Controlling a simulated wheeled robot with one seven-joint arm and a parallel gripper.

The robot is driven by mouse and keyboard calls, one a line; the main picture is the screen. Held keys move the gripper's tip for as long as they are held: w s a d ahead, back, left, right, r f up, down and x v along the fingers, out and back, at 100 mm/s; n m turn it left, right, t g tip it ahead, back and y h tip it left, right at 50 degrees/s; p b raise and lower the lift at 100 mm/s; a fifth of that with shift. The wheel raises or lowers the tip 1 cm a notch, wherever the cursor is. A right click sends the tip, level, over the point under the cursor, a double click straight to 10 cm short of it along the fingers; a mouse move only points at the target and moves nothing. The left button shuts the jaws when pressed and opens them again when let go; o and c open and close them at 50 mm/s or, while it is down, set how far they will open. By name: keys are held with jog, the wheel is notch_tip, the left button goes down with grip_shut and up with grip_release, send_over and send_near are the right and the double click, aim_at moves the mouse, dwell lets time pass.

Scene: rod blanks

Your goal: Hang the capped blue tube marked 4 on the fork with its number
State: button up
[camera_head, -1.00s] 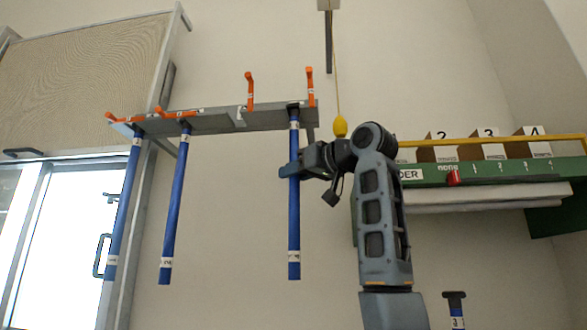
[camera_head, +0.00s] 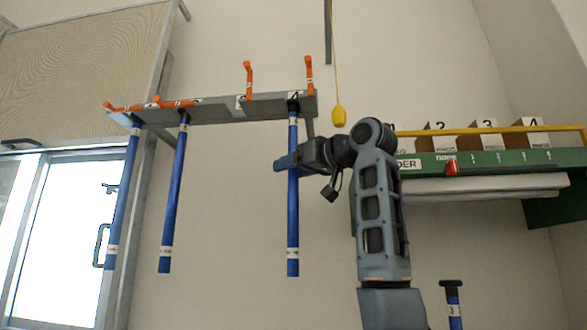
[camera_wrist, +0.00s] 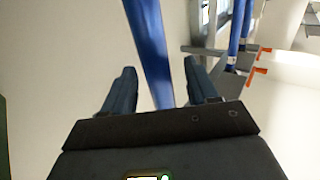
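A blue tube (camera_head: 293,225) hangs upright at the right end of the rack, its top at the fork marked 4 (camera_head: 293,97). Its dark cap is hard to make out against the bar, and I cannot read its own marking. My gripper (camera_head: 288,163) is around its upper part. In the wrist view, the tube (camera_wrist: 150,45) passes between my fingers (camera_wrist: 160,82), with gaps visible beside it, so my gripper looks open. The orange lever (camera_head: 309,75) above this fork stands up.
Two other blue tubes (camera_head: 173,200) (camera_head: 123,200) hang at the left forks, where the orange levers lie down. The fork marked 3 is empty, its lever (camera_head: 248,80) up. A capped tube (camera_head: 453,305) stands lower right. A yellow pull cord (camera_head: 338,115) hangs near my arm. A green shelf (camera_head: 480,163) holds numbered boxes.

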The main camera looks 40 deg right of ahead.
jog(key=s+b, duration=0.1)
jog(key=s, duration=0.6)
jog(key=shift+s, duration=0.4)
